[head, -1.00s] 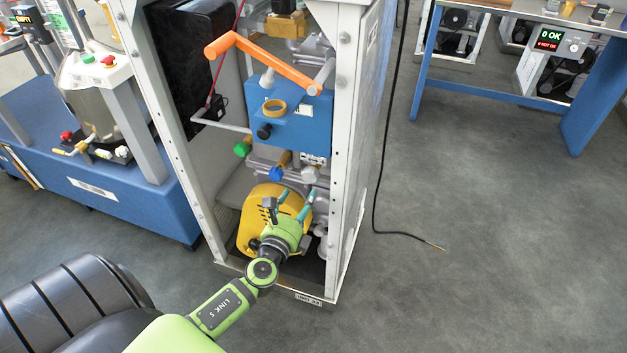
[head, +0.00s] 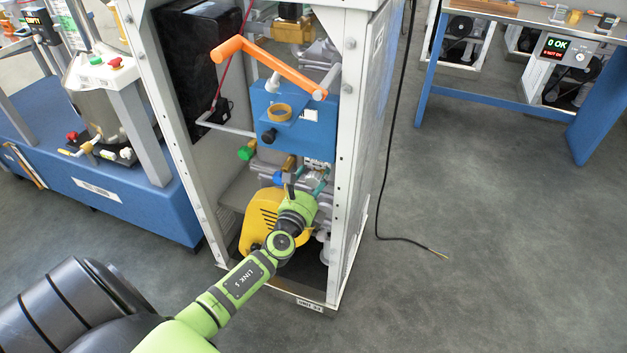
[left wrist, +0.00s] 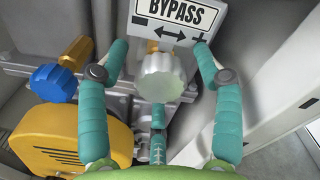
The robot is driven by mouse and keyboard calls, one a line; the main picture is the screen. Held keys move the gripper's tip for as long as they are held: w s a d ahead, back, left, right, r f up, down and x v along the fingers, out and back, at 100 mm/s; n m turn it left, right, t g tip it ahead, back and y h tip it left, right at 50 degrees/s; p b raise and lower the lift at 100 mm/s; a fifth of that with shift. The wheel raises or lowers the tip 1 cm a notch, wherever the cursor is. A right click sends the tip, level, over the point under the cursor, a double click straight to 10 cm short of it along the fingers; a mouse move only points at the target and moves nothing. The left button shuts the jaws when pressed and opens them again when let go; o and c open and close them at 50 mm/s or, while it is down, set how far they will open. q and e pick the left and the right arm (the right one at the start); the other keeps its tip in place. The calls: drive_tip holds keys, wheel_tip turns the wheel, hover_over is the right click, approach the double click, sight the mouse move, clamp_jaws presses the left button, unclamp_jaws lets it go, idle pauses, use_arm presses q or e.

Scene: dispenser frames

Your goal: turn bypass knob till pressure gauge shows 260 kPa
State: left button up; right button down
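The bypass knob (left wrist: 160,77) is a pale silver, lobed knob below the BYPASS label (left wrist: 177,17), which has a double arrow between minus and plus. My left gripper (left wrist: 161,62) is open, with teal fingers on either side of the knob and a third below it. Gaps show between the side fingers and the knob, so it is not gripped. In the head view my left gripper (head: 306,187) reaches into the cabinet and largely hides the knob. I cannot make out a readable pressure gauge. My right gripper is not in view.
A blue knob (left wrist: 53,83) and yellow housing (left wrist: 75,140) lie left of the fingers. The white cabinet frame (head: 347,150) stands close on the right. An orange handle (head: 270,62) and blue box (head: 290,115) are above. A black cable (head: 385,160) hangs outside.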

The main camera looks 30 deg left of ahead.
use_arm(q)
drive_tip(key=c, duration=0.9)
drive_tip(key=shift+f+n+b, duration=0.1)
drive_tip(key=shift+n+b, duration=0.75)
drive_tip(key=shift+n, duration=0.65)
drive_tip(key=shift+n+b, duration=0.3)
drive_tip(key=shift+n, duration=0.1)
drive_tip(key=shift+r, duration=0.2)
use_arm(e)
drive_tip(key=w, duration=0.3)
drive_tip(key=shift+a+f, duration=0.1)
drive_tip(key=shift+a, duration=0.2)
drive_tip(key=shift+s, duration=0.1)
use_arm(q)
drive_tip(key=o, duration=1.1)
drive_tip(key=shift+o, duration=0.2)
